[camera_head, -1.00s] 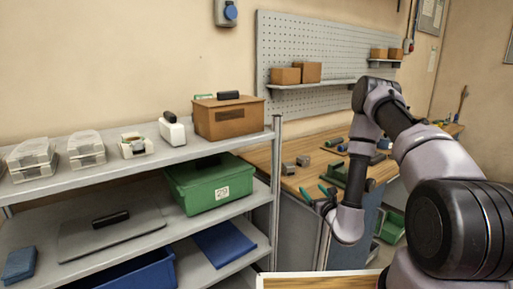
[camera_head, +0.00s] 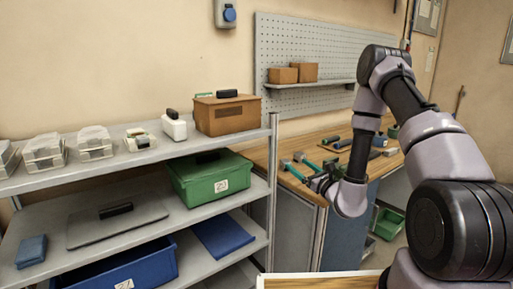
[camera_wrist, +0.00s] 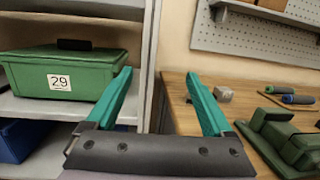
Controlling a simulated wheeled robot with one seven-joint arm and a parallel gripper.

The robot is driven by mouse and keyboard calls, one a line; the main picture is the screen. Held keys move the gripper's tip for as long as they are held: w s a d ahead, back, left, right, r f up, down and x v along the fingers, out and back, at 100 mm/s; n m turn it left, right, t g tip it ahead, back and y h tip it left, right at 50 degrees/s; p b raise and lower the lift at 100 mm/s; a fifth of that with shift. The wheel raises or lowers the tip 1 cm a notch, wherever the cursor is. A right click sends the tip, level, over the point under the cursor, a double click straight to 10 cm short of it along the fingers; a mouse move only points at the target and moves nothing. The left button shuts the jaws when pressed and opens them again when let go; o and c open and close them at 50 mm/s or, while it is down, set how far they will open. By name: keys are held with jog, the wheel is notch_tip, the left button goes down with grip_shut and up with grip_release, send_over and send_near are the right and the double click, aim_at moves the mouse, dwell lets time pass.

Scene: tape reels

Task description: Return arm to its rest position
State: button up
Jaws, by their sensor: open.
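My gripper (camera_head: 305,172) has teal fingers and is at the front of the wooden workbench, to the right of the metal shelf. In the wrist view my gripper (camera_wrist: 161,88) is open, its two fingers spread wide with nothing between them. Behind the gap are the shelf's upright post and the edge of the bench. My arm bends up and then down to the wrist on the right side of the head view.
The grey shelf (camera_head: 130,171) at left holds a green box (camera_head: 213,184) marked 29, a brown box (camera_head: 227,114), clear cases and blue bins. The workbench (camera_wrist: 178,112) carries a green tool (camera_wrist: 285,140), a small grey block (camera_wrist: 223,94) and screwdrivers. A pegboard (camera_head: 310,50) hangs behind.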

jog(key=s+a+r+n+g+y, duration=0.3)
jog(key=a+r+n+g+y, duration=0.1)
jog(key=r, duration=0.3)
jog(key=s+a+r+n+g+y, duration=0.3)
jog(key=r+n, duration=0.2)
jog(key=r, duration=0.2)
jog(key=s+a+r+n+g+h, duration=0.1)
jog(key=s+a+r+n+g, duration=0.2)
jog(key=s+r+n+g, duration=0.6)
jog(key=s+d+n+g+h, duration=0.1)
jog(key=s+d+n+h, duration=0.2)
jog(key=s, duration=0.3)
jog(key=s+d+n+h, duration=0.2)
jog(key=s+h, duration=0.2)
jog(key=s, duration=0.2)
jog(key=s+d+r+n+t+h, duration=0.1)
jog(key=d+r+t+h, duration=0.2)
jog(key=d, duration=0.4)
jog(key=s+d+r+n+t+h, duration=0.1)
jog(key=d+r+t+h, duration=0.3)
jog(key=d, duration=0.3)
jog(key=shift+s+t, duration=0.25)
jog(key=shift+t, duration=0.05)
